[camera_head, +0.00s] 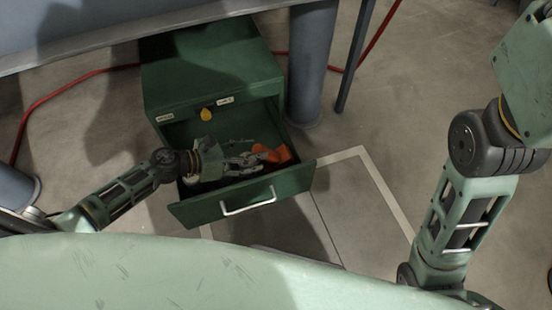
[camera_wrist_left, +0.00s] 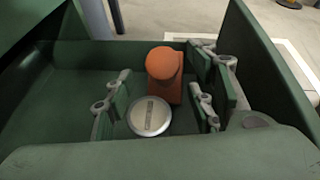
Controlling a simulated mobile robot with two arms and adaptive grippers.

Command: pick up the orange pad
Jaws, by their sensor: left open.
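The orange pad (camera_head: 278,154) lies in the open drawer of the green cabinet, towards the drawer's right side. In the left wrist view the orange pad (camera_wrist_left: 164,66) shows a rounded top above a blockier lower part. My left gripper (camera_head: 250,160) reaches into the drawer from the left, its fingers spread close beside the pad. In the wrist view the left gripper (camera_wrist_left: 158,100) has its fingers apart, with the pad between and slightly beyond them; I cannot tell whether they touch it. My right gripper is out of view.
A round silver disc with a slot (camera_wrist_left: 150,116) lies in the drawer near the pad. The drawer front (camera_head: 215,207) has a white handle, and its walls surround the gripper. The cabinet (camera_head: 210,70) stands under a table edge, beside a grey post (camera_head: 311,60). A red cable (camera_head: 88,77) runs over the floor.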

